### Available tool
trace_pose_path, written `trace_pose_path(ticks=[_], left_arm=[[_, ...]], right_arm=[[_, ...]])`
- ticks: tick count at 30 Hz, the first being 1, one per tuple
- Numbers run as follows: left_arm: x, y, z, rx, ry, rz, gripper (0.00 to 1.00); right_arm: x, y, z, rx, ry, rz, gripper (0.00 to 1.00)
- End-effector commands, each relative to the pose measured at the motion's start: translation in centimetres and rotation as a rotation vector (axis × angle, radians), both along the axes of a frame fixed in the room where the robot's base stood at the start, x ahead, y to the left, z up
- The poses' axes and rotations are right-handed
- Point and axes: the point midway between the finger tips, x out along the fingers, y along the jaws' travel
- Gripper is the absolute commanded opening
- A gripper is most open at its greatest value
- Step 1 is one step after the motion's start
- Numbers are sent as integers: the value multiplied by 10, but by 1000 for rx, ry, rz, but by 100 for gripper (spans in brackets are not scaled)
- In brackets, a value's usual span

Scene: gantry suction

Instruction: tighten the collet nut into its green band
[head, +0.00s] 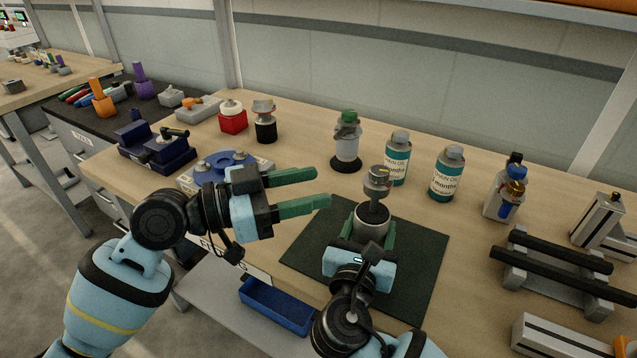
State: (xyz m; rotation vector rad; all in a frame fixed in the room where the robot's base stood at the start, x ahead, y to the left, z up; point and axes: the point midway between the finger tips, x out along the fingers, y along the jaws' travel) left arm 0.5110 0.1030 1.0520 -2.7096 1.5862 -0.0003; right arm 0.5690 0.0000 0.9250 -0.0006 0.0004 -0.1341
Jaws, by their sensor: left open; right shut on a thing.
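A grey metal piece (371,222) stands upright on the dark green mat (420,290). A dark stem rises from it to a grey head (378,182) with a small yellowish mark; I take this head for the collet nut, but the view is too small to be sure. The green band cannot be made out clearly. My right gripper (374,225) is shut on the lower metal body, with its green fingers at the sides. My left gripper (322,188) is open and empty, left of the head and apart from it, its green fingers pointing right.
A black-railed rack (555,265) is at the right. A blue-and-grey fixture (225,168) sits behind my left gripper. A blue tray (276,306) is below the front edge.

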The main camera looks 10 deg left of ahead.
Motion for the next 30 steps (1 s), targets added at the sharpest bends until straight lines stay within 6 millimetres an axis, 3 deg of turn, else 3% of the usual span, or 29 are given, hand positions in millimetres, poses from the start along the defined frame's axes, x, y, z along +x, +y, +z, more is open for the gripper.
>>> trace_pose_path(ticks=[6,7,12,23,30], left_arm=[[0,0,0,0,0,0,48],[0,0,0,0,0,0,48],[0,0,0,0,0,0,48],[0,0,0,0,0,1,48],[0,0,0,0,0,1,48]], right_arm=[[0,0,1,1,-2,0,5],[0,0,1,1,-2,0,59],[0,0,1,1,-1,0,81],[-5,1,0,1,0,1,81],[-42,7,-1,3,2,4,81]])
